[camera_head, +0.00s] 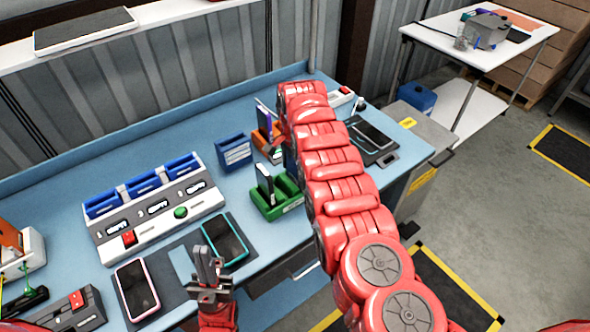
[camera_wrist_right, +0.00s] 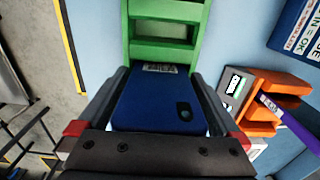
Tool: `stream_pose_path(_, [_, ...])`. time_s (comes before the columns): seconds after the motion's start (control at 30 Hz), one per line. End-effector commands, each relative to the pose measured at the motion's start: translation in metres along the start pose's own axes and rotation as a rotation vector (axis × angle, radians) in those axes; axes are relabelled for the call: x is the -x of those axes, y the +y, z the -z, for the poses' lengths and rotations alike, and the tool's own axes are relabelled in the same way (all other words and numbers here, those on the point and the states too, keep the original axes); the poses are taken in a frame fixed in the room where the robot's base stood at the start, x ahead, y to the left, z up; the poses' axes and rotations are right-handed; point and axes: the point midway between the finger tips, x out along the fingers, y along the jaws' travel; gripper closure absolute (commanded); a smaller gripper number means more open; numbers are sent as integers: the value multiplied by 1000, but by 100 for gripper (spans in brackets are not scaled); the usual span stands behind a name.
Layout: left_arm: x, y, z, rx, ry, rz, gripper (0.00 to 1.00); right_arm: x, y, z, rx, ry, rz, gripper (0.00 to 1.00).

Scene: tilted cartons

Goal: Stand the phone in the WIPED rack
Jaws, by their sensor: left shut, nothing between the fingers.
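A dark blue phone (camera_wrist_right: 158,100), its back and camera patch showing, sits between the fingers of my right gripper (camera_wrist_right: 163,85) in the right wrist view, and both fingers meet its edges. My left gripper (camera_head: 208,262) is shut and empty, above the dark mat.
An orange rack (camera_wrist_right: 265,115) and a blue rack (camera_head: 234,152) stand near the green rack. Two phones, pink-edged (camera_head: 137,288) and teal-edged (camera_head: 225,238), lie at the front. A grey console (camera_head: 158,212) with blue bays stands left. A dark tray (camera_head: 372,137) lies at the right end.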

Motion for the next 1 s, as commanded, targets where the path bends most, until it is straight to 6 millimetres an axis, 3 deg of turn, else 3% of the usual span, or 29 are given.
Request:
stream_pose_path(0.23, [1,0,0,0,0,0,100,2,0,0,0,0,0,0])
stream_pose_path(0.37, [6,0,-1,0,0,0,100,14,-1,-1,3,1,1,0])
stream_pose_path(0.67, [27,1,-4,0,0,0,100,86,0,2,-1,2,5,0])
stream_pose_path(0.83, [7,0,-1,0,1,0,100,121,2,3,-3,1,-1,0])
stream_pose_path(1.0, [-27,-1,5,0,0,0,100,155,1,0,-1,0,-1,0])
